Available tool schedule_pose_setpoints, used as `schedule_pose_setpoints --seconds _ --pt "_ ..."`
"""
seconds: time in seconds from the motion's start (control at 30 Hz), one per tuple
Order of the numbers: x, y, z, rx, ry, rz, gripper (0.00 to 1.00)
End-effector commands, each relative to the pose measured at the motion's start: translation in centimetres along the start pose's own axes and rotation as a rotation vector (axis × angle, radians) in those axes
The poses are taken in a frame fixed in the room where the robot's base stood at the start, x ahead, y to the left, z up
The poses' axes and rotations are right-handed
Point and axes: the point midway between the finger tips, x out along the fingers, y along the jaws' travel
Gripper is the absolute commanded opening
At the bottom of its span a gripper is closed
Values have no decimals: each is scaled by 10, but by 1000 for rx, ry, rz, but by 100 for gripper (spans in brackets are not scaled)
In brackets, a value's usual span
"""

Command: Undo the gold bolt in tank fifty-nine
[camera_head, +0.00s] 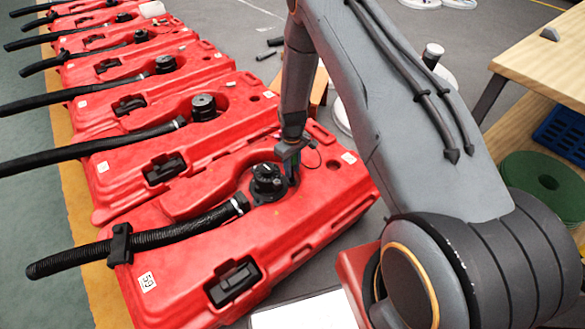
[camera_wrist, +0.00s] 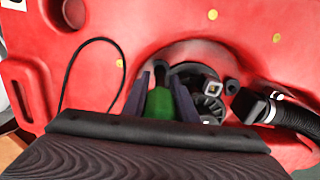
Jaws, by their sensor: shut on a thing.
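The nearest red tank (camera_head: 190,250) bears a white label reading 59 (camera_head: 147,281). Its round black fitting (camera_head: 267,183) also shows in the wrist view (camera_wrist: 207,105), with a small square pale-brassy piece (camera_wrist: 212,87) on it. I cannot tell whether this is the gold bolt. Small flat gold spots (camera_wrist: 212,14) show on the red surface. My gripper (camera_head: 290,172) is low over the tank, right beside the fitting. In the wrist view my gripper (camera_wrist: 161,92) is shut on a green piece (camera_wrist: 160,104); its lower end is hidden.
A ribbed black hose (camera_head: 170,235) runs left from the fitting. A thin black cord (camera_wrist: 90,42) loops beside my gripper. More red tanks (camera_head: 165,130) stand in a row behind. A wooden bench (camera_head: 545,60) and green disc (camera_head: 540,180) are at the right.

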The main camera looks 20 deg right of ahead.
Motion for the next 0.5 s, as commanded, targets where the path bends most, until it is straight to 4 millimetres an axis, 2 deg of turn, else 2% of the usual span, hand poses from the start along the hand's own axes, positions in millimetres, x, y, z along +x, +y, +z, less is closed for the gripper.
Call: schedule_pose_setpoints --seconds 0.37,0.5 --pt "0 0 0 -37 0 0 0" --pt "0 0 0 -173 0 0 0"
